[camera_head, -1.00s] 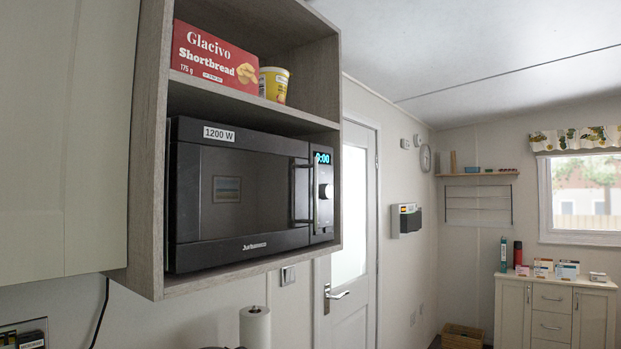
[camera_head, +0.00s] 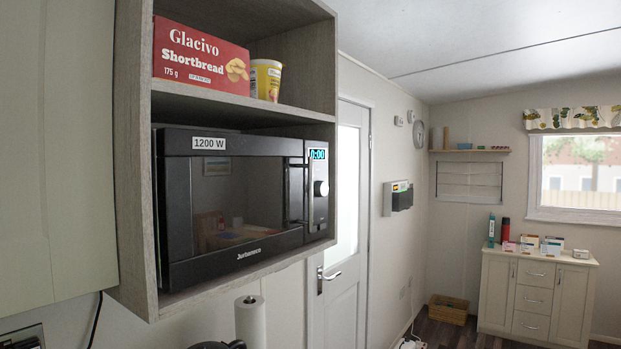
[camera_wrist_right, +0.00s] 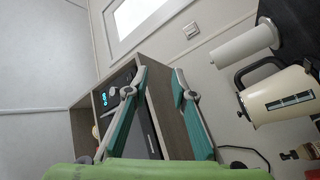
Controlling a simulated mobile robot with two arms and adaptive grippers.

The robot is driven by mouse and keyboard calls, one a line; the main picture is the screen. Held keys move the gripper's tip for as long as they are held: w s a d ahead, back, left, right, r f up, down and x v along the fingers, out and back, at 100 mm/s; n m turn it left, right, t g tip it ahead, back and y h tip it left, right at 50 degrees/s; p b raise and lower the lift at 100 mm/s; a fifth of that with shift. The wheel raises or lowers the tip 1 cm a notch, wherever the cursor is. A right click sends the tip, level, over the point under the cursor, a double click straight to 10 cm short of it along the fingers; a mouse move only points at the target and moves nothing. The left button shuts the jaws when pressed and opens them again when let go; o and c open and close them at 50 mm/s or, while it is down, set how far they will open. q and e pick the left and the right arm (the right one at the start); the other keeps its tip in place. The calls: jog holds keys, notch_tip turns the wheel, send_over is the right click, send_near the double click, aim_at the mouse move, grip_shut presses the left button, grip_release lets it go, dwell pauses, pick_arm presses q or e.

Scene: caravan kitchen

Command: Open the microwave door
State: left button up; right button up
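The black microwave (camera_head: 305,235) sits in the wooden wall cabinet, with a dark glass door (camera_head: 235,205) that looks shut. Its upright handle (camera_head: 287,192) is at the door's right edge, beside the control panel with a lit display and a round knob. In the right wrist view the cabinet and microwave appear tilted, and the lit display (camera_wrist_right: 104,98) shows beside one finger. My right gripper (camera_wrist_right: 158,75) is open, with its two teal-padded fingers apart and nothing seen between them. One finger hides part of the microwave front. My left gripper is in no view.
A red shortbread box (camera_head: 198,55) and a yellow cup (camera_head: 265,80) stand on the shelf above. The cabinet side (camera_head: 131,160) borders the microwave. Below are a paper towel roll (camera_wrist_right: 245,45) and a cream kettle (camera_wrist_right: 280,100). A white room door (camera_head: 340,285) stands beyond.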

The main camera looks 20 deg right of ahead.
jog(key=a+r+n+y, duration=0.4)
jog(key=r+n+y, duration=0.3)
jog(key=r+n, duration=0.3)
jog(key=a+r+n+g+y, duration=0.1)
jog(key=a+r+n+y, duration=0.3)
jog(key=r+n+y, duration=0.45)
jog(key=a+r+n+y, duration=0.4)
jog(key=r+n+y, duration=0.2)
jog(key=r+n, duration=0.5)
jog(key=n+g+h, duration=0.2)
jog(key=n+h, duration=0.2)
jog(key=h, duration=0.6)
send_near(312, 184)
jog(key=shift+y, duration=0.25)
jog(key=p+x, duration=0.7)
jog(key=x, duration=0.2)
jog(key=shift+w+r, duration=0.1)
jog(key=shift+w, duration=0.25)
jog(key=shift+w+a, duration=0.2)
jog(key=shift+w, duration=0.3)
grip_shut()
